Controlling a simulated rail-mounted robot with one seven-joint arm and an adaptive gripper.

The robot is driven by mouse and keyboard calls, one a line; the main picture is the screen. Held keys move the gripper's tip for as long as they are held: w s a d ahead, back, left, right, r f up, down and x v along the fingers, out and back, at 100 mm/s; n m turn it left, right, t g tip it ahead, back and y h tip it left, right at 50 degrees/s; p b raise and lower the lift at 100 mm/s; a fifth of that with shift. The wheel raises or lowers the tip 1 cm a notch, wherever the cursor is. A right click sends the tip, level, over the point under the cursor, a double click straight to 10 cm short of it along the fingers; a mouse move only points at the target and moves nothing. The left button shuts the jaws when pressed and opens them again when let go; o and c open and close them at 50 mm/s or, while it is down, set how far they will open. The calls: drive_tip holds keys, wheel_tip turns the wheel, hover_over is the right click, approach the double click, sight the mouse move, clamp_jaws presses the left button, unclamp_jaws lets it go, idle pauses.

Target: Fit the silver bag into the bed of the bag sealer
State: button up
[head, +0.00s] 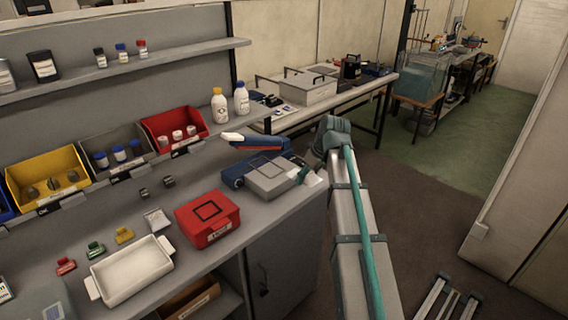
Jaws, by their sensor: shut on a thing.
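The bag sealer (258,143) appears to be the blue device with a raised white-tipped lever, at the far right end of the counter. My gripper (304,173) is at the counter's right edge, right of the sealer and beside a grey box. It is small in view and partly hidden by my wrist. It is shut on a small pale, silvery piece, which looks like the silver bag (315,181); most of its outline is unclear. The bag is apart from the sealer's lever; the sealer's bed is largely hidden behind the grey box.
The grey box (270,178) stands in front of the sealer, close to my gripper. A red case (208,217), a white tray (131,270) and a small pale packet (157,220) lie further left. Coloured bins (47,178) and two white bottles (219,106) line the back.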

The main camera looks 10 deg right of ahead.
drive_tip(key=p, duration=0.4)
approach(268, 168)
drive_tip(key=shift+x, duration=0.9)
drive_tip(key=shift+w+a+p, duration=0.2)
drive_tip(key=shift+w+a, duration=0.1)
drive_tip(key=shift+w, duration=0.2)
drive_tip(key=shift+w+a+p, duration=0.2)
drive_tip(key=shift+w+a, duration=0.1)
drive_tip(key=shift+w, duration=0.25)
drive_tip(key=f, duration=0.2)
drive_tip(key=p, duration=0.1)
drive_tip(key=shift+s+d+f, duration=0.1)
drive_tip(key=shift+s+f, duration=0.15)
drive_tip(key=shift+f, duration=0.55)
drive_tip(key=shift+f, duration=0.1)
drive_tip(key=shift+f, duration=0.25)
drive_tip(key=o, duration=1.1)
drive_tip(key=shift+o, duration=0.2)
drive_tip(key=shift+r, duration=0.1)
